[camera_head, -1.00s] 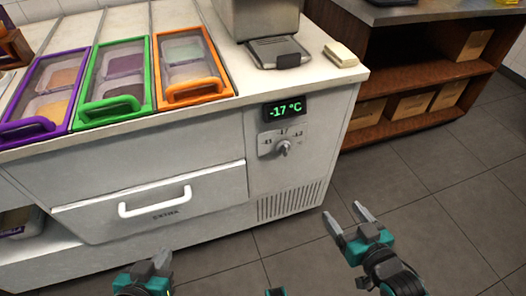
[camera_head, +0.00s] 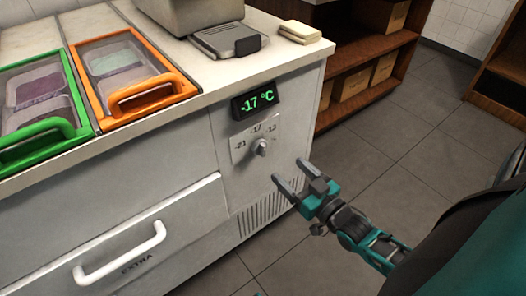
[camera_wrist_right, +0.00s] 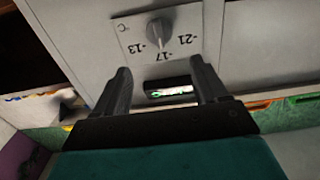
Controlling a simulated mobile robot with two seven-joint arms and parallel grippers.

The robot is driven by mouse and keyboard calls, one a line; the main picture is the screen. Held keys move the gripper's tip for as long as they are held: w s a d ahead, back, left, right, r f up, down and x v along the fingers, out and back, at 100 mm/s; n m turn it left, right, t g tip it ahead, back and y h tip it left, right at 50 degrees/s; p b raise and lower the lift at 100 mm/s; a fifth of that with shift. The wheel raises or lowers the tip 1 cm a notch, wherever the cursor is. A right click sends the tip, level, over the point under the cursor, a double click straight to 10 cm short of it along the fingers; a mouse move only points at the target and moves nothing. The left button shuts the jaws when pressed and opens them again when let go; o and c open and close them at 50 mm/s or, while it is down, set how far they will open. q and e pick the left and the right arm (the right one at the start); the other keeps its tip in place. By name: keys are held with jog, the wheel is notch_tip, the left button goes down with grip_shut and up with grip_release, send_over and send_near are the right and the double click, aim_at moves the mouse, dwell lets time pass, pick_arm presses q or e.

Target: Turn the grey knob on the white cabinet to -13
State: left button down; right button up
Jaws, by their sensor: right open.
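The grey knob (camera_head: 261,147) sits on a pale dial plate (camera_head: 240,152) on the front of the white cabinet (camera_head: 183,146). The plate is marked -21, -17 and -13. The display (camera_head: 256,100) above it reads -17 °C. My right gripper (camera_head: 288,174) is open and empty, to the lower right of the knob and apart from it. In the right wrist view the knob (camera_wrist_right: 159,29) lies beyond the open fingers (camera_wrist_right: 160,78), upside down, with its pointer towards -17. My left gripper is not in view.
Orange (camera_head: 153,94) and green (camera_head: 52,141) framed bins are set in the cabinet top. A drawer handle (camera_head: 120,252) sticks out at the lower left. A scale (camera_head: 225,40) stands on top. Brown shelves (camera_head: 345,65) with boxes stand behind. The floor at right is clear.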

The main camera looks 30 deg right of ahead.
aim_at(265, 148)
jog(key=w, duration=0.3)
jog(key=w+b, duration=0.1)
jog(key=w, duration=0.2)
jog(key=w+b, duration=0.1)
jog(key=w, duration=0.2)
jog(key=shift+w+a+f, duration=0.1)
jog(key=shift+w+a, duration=0.05)
jog(key=shift+a, duration=0.25)
jog(key=shift+w, duration=0.45)
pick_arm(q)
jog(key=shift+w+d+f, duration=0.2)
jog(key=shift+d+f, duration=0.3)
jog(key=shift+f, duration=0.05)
pick_arm(e)
jog(key=c, duration=1)
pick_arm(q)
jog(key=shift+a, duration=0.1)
pick_arm(e)
jog(key=shift+c, duration=0.2)
